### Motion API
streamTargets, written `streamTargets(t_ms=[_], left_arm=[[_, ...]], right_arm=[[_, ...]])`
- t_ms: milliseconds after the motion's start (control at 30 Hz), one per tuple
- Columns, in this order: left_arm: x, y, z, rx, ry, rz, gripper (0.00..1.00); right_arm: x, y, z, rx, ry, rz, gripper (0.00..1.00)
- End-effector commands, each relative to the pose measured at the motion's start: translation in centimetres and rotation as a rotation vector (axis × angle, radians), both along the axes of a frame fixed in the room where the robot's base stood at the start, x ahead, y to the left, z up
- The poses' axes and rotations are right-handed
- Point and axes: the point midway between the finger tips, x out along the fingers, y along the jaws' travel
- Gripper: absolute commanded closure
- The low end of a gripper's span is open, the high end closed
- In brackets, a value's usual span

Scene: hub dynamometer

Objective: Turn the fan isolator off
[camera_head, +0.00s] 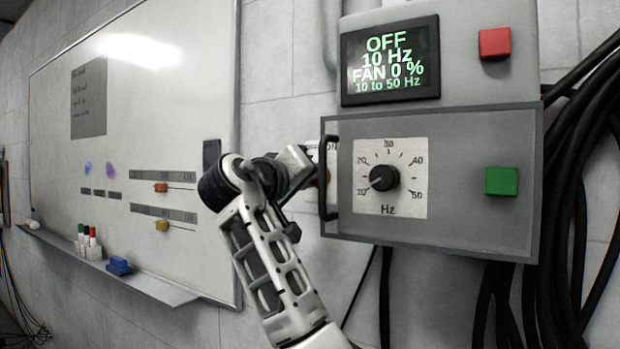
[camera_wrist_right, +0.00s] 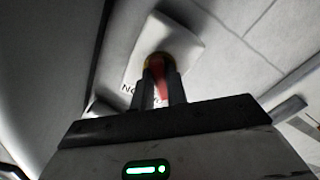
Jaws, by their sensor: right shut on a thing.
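The fan isolator (camera_wrist_right: 157,62) shows in the right wrist view as a red handle on a yellow round base, set on a pale plate. My right gripper (camera_wrist_right: 160,92) is shut on the red handle, one finger on each side. In the head view my right gripper (camera_head: 312,172) reaches the wall at the left end of the control box and hides most of the isolator. Part of a white label with "ON" shows just above it. Which position the handle points to is hard to tell. My left gripper is not in view.
The control box has a clear cover (camera_head: 460,220) with a black handle (camera_head: 329,178) close to my right gripper, a Hz dial (camera_head: 384,178) and a green button (camera_head: 501,181). A display (camera_head: 390,62) reads OFF, 10 Hz, FAN 0 %. A red button (camera_head: 495,43) and black cables (camera_head: 565,210) are right.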

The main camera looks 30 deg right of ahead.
Motion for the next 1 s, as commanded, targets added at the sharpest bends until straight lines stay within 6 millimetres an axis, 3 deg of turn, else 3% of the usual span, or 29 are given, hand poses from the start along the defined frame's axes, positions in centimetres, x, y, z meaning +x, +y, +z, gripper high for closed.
streamTargets(t_ms=[700,733,800,1000], left_arm=[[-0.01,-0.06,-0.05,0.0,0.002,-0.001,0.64],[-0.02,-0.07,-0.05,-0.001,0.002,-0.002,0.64],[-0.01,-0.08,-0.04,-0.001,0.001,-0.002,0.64],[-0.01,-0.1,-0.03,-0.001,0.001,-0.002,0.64]], right_arm=[[0.02,0.06,-0.14,-0.037,0.068,0.0,1.0],[0.03,0.06,-0.15,-0.037,0.068,0.0,0.8],[0.03,0.05,-0.12,-0.036,0.067,0.0,0.64],[0.02,0.03,-0.07,-0.036,0.064,0.0,0.64]])
